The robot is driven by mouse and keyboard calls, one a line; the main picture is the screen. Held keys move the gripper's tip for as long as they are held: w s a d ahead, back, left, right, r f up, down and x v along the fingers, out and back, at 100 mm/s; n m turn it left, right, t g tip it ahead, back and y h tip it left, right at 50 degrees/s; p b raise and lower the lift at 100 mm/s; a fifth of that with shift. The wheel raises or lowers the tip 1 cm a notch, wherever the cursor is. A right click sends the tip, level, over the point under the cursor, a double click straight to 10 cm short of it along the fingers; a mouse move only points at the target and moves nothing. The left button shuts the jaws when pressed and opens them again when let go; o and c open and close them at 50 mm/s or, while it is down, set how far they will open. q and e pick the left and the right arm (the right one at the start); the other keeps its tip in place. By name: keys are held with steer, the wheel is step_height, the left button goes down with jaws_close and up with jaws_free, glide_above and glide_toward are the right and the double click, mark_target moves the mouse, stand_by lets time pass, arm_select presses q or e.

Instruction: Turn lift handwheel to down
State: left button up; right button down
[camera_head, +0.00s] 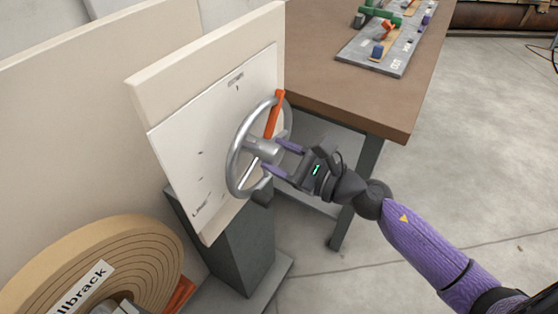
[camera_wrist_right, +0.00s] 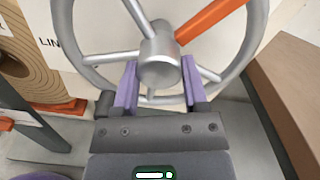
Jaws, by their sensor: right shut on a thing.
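The lift handwheel (camera_head: 231,164) is a silver spoked wheel on a tilted off-white panel (camera_head: 185,150). One spoke is orange (camera_head: 273,115) and points up, slightly right, in the head view. In the right wrist view the orange spoke (camera_wrist_right: 212,19) runs from the hub to the upper right. My right gripper (camera_head: 271,154) has its two purple fingers on either side of the wheel's hub (camera_wrist_right: 160,66) and is shut on it. My left gripper is not in view.
A brown table (camera_head: 340,85) stands behind and right of the panel, with a grey board (camera_head: 375,52) of coloured parts on it. A tan coil (camera_head: 105,250) stands at lower left. A dark grey pedestal (camera_head: 240,245) is under the panel. Concrete floor at right is open.

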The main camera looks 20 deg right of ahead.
steer(key=n+b, duration=0.1)
steer(key=n, duration=0.1)
steer(key=n+b, duration=0.1)
steer(key=n, duration=0.1)
steer(key=shift+f+n, duration=0.2)
steer(key=shift+n, duration=0.2)
steer(key=shift+r+n+b, duration=0.1)
steer(key=shift+n+b, duration=0.45)
steer(key=shift+n, duration=0.05)
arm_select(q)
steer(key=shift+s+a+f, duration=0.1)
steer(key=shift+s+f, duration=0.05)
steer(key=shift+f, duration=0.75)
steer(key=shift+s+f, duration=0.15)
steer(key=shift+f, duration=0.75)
arm_select(e)
steer(key=shift+n, duration=0.3)
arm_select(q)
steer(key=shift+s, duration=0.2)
arm_select(e)
steer(key=shift+c, duration=1.8)
jaws_free()
steer(key=shift+o, duration=1.1)
steer(key=shift+r, duration=0.1)
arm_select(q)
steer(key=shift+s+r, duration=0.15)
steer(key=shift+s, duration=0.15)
arm_select(e)
steer(key=shift+d, duration=0.15)
